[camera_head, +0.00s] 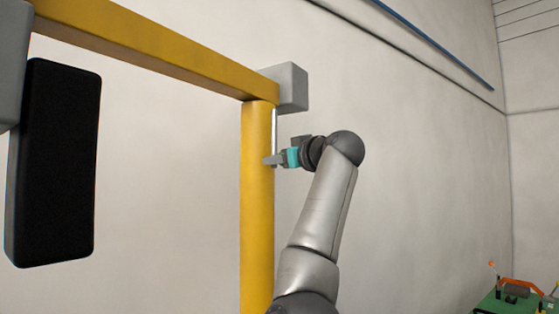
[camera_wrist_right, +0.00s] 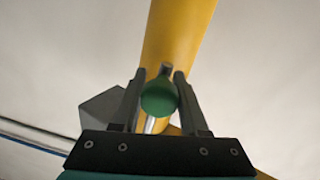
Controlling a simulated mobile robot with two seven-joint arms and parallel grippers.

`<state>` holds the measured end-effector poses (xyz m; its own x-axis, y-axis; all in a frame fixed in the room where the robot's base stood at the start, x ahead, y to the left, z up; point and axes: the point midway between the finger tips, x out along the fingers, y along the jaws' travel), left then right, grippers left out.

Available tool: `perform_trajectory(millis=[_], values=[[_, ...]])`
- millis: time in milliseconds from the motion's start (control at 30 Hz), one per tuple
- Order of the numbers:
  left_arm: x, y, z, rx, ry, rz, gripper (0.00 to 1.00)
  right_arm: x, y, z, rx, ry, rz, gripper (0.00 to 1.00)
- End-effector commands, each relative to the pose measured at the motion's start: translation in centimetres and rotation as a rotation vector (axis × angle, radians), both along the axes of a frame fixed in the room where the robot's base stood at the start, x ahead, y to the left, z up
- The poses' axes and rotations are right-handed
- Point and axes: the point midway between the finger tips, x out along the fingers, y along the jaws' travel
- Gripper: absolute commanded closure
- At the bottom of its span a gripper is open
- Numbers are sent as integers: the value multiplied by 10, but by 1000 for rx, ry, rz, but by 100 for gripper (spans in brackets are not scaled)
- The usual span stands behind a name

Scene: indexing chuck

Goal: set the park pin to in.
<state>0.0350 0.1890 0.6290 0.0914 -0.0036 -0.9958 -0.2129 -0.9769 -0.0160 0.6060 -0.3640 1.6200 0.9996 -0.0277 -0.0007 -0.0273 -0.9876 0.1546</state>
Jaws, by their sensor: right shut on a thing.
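The park pin's green knob (camera_wrist_right: 159,97) sits between the two fingers of my right gripper (camera_wrist_right: 160,75) in the wrist view. A thin metal rod (camera_wrist_right: 150,124) runs below the knob, close to the yellow post (camera_wrist_right: 176,30). In the head view my right gripper (camera_head: 273,160) is shut at the right side of the yellow post (camera_head: 257,210), and the silver rod (camera_head: 274,125) rises above it toward a grey block (camera_head: 291,87). The knob is hidden there by the fingers. How far the pin is in cannot be told. My left gripper is not in view.
A yellow beam (camera_head: 160,45) runs from upper left to the top of the post. A black slab (camera_head: 55,160) hangs at the left. A green table (camera_head: 515,302) with small items stands far off at lower right. Free space lies right of my arm.

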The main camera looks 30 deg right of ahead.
Motion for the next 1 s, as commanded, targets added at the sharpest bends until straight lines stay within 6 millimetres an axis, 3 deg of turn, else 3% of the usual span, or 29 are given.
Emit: perform_trajectory(millis=[767,1000], values=[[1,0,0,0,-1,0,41,-1,-2,1,0,-3,-5,100],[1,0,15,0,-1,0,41,-1,-2,21,-2,-4,-4,100]])
